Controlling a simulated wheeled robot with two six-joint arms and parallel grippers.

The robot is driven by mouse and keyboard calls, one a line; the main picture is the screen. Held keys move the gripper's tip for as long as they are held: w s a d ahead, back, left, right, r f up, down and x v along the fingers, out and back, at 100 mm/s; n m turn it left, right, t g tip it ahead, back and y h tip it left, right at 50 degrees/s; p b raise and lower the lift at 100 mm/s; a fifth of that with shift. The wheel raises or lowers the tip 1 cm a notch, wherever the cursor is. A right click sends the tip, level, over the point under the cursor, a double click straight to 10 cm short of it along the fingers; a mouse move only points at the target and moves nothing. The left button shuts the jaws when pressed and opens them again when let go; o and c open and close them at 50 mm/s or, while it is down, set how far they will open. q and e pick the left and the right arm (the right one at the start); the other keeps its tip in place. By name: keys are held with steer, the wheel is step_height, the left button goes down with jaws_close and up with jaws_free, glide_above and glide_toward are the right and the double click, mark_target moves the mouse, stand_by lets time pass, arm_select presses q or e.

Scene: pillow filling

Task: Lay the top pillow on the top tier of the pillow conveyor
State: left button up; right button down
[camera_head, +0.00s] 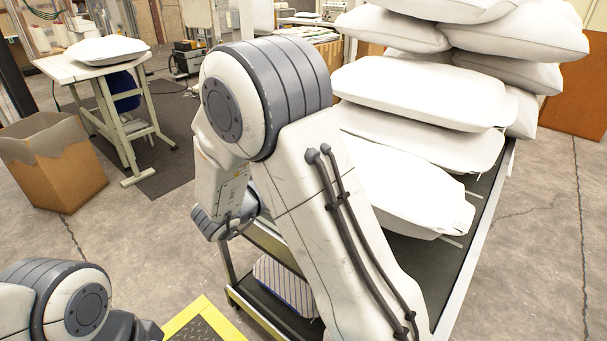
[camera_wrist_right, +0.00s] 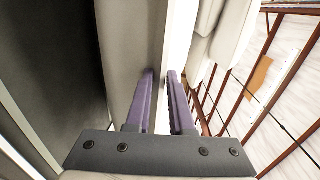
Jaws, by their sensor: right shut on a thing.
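Several white pillows are piled on the pillow conveyor (camera_head: 470,262) at the right of the head view. A plump pillow (camera_head: 425,92) lies in the nearer pile, above other white pillows.
A striped pillow (camera_head: 284,285) lies on the conveyor's lower tier. A cardboard box (camera_head: 52,172) stands on the floor at the left. A small table (camera_head: 75,68) bears a white pillow (camera_head: 108,50). A yellow-edged platform (camera_head: 205,318) is at the bottom. Floor at the right is clear.

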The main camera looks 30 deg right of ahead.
steer(key=a+f+h+b, duration=0.1)
steer(key=f+b, duration=0.3)
steer(key=b, duration=0.1)
steer(key=a+f+b, duration=0.1)
steer(key=f+b, duration=0.3)
steer(key=b, duration=0.1)
steer(key=s+a+f+h+b, duration=0.1)
steer(key=f+b, duration=0.3)
steer(key=b, duration=0.1)
steer(key=shift+f+t+h, duration=0.15)
steer(key=shift+t+h, duration=0.15)
steer(key=shift+t, duration=0.1)
steer(key=shift+c, duration=1.1)
jaws_free()
steer(key=shift+s, duration=0.1)
